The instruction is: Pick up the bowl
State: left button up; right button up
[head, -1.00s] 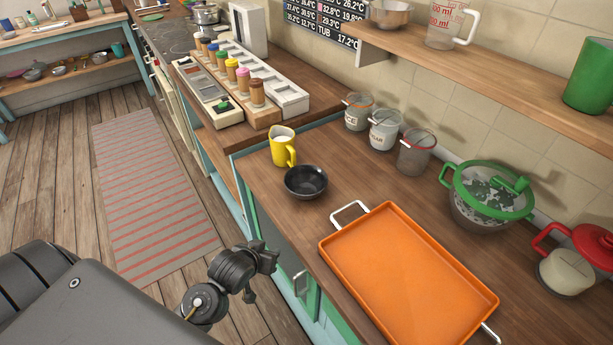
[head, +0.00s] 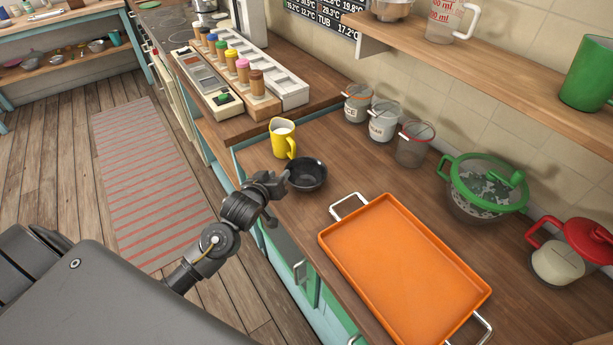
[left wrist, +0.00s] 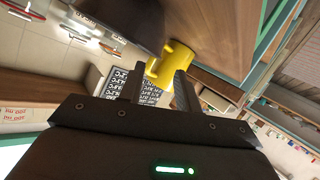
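The black bowl (head: 309,176) stands upright on the wooden counter, in front of the yellow mug (head: 283,138). My left gripper (head: 281,187) is at the bowl's left side, very close to its rim; I cannot tell whether it touches. In the left wrist view the left gripper's two fingers (left wrist: 160,88) stand apart with nothing held between them. The dark side of the bowl (left wrist: 125,22) fills the upper part there, with the yellow mug (left wrist: 176,66) beyond. My right gripper is not in view.
An orange tray (head: 405,270) lies on the counter right of the bowl. Several jars (head: 383,121) and a green-lidded pot (head: 484,187) stand along the wall. A row of spice jars on a rack (head: 245,78) is at the back.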

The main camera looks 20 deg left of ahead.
aim_at(287, 167)
pick_arm(q)
jog(key=shift+w, duration=0.3)
jog(key=p+x, duration=0.2)
jog(key=x, duration=0.2)
jog(key=shift+w+d+f, duration=0.1)
jog(key=shift+w, duration=0.1)
jog(key=shift+w+f, duration=0.2)
jog(key=shift+s, duration=0.1)
jog(key=shift+c, duration=0.2)
jog(key=shift+r, duration=0.1)
grip_shut()
